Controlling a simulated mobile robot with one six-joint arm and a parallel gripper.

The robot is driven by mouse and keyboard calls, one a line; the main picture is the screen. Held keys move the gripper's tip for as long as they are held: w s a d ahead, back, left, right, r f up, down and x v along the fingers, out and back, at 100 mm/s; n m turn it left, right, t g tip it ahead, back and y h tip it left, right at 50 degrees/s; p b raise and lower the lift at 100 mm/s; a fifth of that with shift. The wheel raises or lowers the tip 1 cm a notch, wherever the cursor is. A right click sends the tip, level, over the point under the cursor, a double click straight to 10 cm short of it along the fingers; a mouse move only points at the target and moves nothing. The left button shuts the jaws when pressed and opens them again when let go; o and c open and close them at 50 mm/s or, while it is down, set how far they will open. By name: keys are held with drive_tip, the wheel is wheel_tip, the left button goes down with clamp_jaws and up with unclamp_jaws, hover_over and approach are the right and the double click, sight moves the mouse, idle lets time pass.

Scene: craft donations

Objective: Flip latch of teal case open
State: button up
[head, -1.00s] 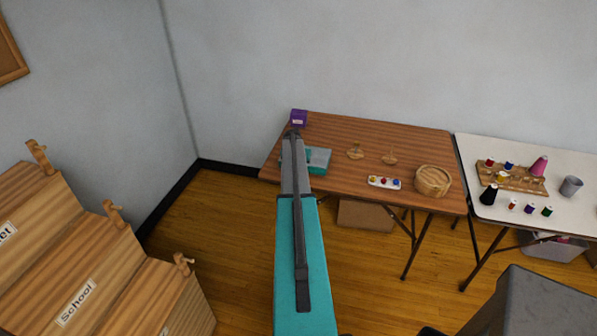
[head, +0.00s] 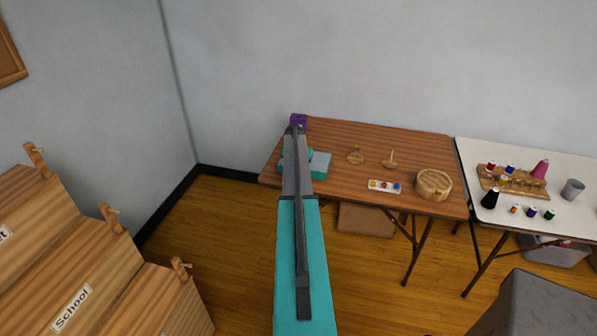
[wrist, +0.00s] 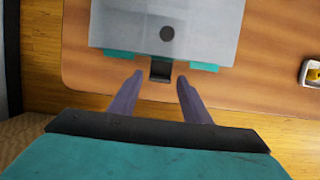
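The teal case (head: 320,163) lies on the brown table at its left end, partly hidden by my arm in the head view. In the wrist view its grey top (wrist: 200,32) fills the upper middle, with teal edges showing below. A dark latch (wrist: 160,70) sticks out at the middle of its near edge. My gripper (wrist: 160,77) is open and empty, its two purplish fingers on either side of the latch, their tips close to the case edge. Contact with the latch cannot be told.
Wooden spinning tops, a tray of colored pieces (head: 384,186) and a round wooden box (head: 433,185) lie to the right on the brown table (head: 345,190). A white table with thread spools stands farther right.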

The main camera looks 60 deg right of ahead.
drive_tip(key=shift+r, duration=0.1)
idle(0.3)
drive_tip(key=b+v, duration=0.5)
drive_tip(key=v, duration=0.8)
drive_tip(key=shift+r, duration=0.35)
drive_tip(key=w+a+f+m+g+y+b, duration=0.1)
drive_tip(key=w+a+f+m, duration=0.2)
drive_tip(key=a+f, duration=1)
drive_tip(key=w+a+f+m+y, duration=0.1)
drive_tip(key=w+a+f+m, duration=0.2)
drive_tip(key=a+f, duration=1.05)
drive_tip(key=s+a+f+m+g+y+b, duration=0.1)
drive_tip(key=s+a+f+m, duration=0.15)
drive_tip(key=a, duration=0.65)
drive_tip(key=s+a+f+m, duration=0.1)
drive_tip(key=a+f, duration=0.2)
drive_tip(key=a, duration=0.5)
drive_tip(key=s+a+f+m+g+y+b, duration=0.1)
drive_tip(key=s+a+f+m, duration=0.15)
drive_tip(key=a, duration=0.65)
drive_tip(key=s+a+f+m+g, duration=0.2)
drive_tip(key=s+a+f+m, duration=0.2)
drive_tip(key=s+a, duration=0.8)
drive_tip(key=s+a+f+m+g+b, duration=0.1)
drive_tip(key=s+a+f+m, duration=0.4)
drive_tip(key=s+a, duration=0.6)
drive_tip(key=s+f, duration=0.1)
drive_tip(key=s, duration=0.2)
drive_tip(key=shift+a+g+h, duration=0.35)
drive_tip(key=shift+g+h, duration=0.05)
